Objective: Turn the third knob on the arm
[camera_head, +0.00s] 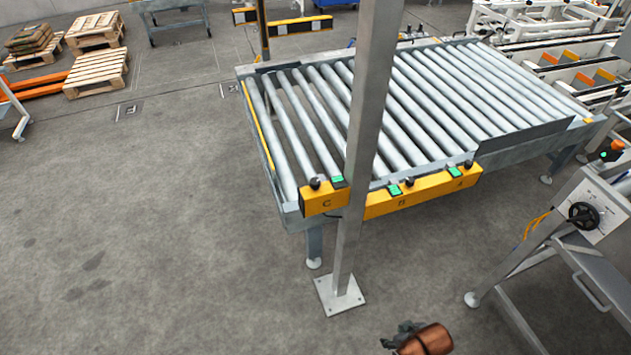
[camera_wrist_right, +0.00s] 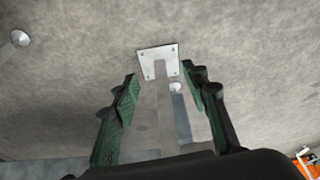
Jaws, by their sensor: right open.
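A yellow bar (camera_head: 432,188) runs along the near edge of the roller conveyor, with sections lettered C, B and A from left to right. A dark knob (camera_head: 315,183) stands at C, another knob (camera_head: 410,181) at B and a third knob (camera_head: 468,165) at A, each beside a green label. My right gripper (camera_head: 400,335) is at the bottom of the head view, well below and apart from the bar. In the right wrist view its green-padded fingers (camera_wrist_right: 158,95) are spread and empty, pointing towards the post's foot. My left gripper is out of view.
A grey post (camera_head: 362,150) on a floor plate (camera_head: 340,292) stands before the conveyor (camera_head: 430,95), crossing the bar between C and B. A machine frame with a black handwheel (camera_head: 584,215) is at right. Pallets (camera_head: 97,73) lie far left; the left floor is clear.

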